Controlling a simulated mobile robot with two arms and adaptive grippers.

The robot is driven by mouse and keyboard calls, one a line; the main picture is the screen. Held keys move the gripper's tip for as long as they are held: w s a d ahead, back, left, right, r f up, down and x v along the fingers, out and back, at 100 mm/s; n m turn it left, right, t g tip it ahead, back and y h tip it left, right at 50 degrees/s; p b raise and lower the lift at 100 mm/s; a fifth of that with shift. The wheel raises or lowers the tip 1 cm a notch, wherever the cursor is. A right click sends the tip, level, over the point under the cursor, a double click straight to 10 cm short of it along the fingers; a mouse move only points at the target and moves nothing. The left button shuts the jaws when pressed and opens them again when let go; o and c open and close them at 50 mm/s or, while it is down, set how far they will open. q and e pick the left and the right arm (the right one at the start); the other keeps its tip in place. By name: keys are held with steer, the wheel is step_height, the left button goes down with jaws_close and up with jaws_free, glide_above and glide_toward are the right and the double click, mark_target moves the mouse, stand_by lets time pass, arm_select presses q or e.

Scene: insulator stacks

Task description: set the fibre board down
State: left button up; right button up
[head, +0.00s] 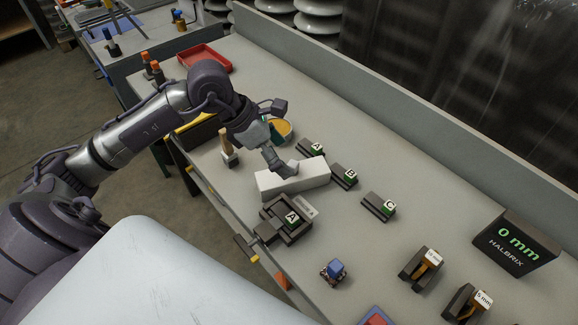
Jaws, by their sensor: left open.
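The fibre board looks to be the long pale block (306,177) in the middle of the bench. It lies along the row of black blocks, and I cannot tell whether all of its underside touches the bench top. My left gripper (284,168) comes down from the upper left, right at the board's far side and top. It is open, and its fingers partly hide the board's upper edge. I cannot tell whether a finger touches the board. My right gripper is not in view.
Black blocks labelled A (311,150), B (345,177) and C (378,207) stand behind the board. A black fixture marked A (287,220) sits close in front. A display reading 0 mm (515,242) stands at right. A red tray (205,58) lies far left.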

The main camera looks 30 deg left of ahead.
mark_target(293, 178)
arm_select(q)
steer(key=w+f+y, duration=0.1)
steer(key=f, duration=0.1)
steer(key=w+f+p, duration=0.1)
steer(key=f, duration=0.1)
steer(key=w+a+f+n+y, duration=0.1)
steer(key=f, duration=0.1)
steer(key=shift+f+y+p, duration=0.15)
steer(key=shift+y+p, duration=0.15)
steer(key=shift+p, duration=0.1)
steer(key=p+x, duration=0.1)
steer(key=x, duration=0.4)
steer(key=shift+p, duration=0.3)
steer(key=shift+f, duration=0.25)
steer(key=shift+r, duration=0.1)
steer(key=c, duration=1.5)
